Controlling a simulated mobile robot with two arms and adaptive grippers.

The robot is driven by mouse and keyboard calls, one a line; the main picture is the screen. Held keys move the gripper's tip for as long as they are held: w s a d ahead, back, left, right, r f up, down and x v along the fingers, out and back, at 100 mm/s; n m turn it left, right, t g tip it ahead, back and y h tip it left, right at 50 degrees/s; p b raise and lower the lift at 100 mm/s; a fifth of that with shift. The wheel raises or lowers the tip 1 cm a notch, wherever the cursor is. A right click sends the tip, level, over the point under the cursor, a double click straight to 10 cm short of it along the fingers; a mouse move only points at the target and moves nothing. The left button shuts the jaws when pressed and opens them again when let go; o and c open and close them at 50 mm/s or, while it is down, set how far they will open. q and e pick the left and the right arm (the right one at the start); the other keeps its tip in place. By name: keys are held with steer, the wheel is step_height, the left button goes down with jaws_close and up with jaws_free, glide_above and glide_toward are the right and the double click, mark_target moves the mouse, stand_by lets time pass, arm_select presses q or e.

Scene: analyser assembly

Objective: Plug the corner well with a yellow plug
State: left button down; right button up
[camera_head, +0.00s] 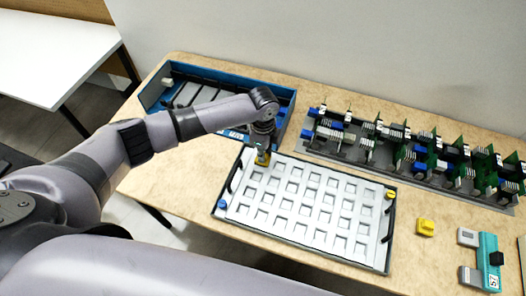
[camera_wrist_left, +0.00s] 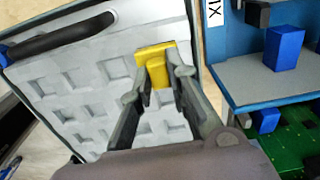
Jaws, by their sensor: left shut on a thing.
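My left gripper (camera_head: 262,150) points down at the far left corner of the white well plate (camera_head: 305,200). It is shut on a yellow plug (camera_head: 263,159), which shows between the fingertips in the left wrist view (camera_wrist_left: 155,65). The plug is over or at the plate's corner; I cannot tell whether it is seated in the well. A blue plug (camera_head: 222,204) is at the near left corner of the plate, and another yellow plug (camera_head: 390,194) is at the far right corner. A loose yellow piece (camera_head: 425,228) lies on the table to the right. My right gripper is not in view.
A blue bin (camera_head: 160,85) with dark compartments stands behind the plate at the left. A grey rack (camera_head: 440,185) of green circuit boards runs along the back right. A teal device (camera_head: 487,255) lies at the right. The plate has a dark frame with black handles.

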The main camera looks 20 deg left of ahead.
arm_select(q)
steer(key=shift+f, duration=0.1)
steer(key=c, duration=1.7)
jaws_free()
steer(key=shift+o, duration=1.2)
steer(key=shift+o, duration=0.2)
steer(key=shift+r+p, duration=0.4)
steer(key=shift+p, duration=0.25)
steer(key=shift+r+p, duration=1.55)
steer(key=shift+p, duration=0.15)
steer(key=shift+r, duration=0.15)
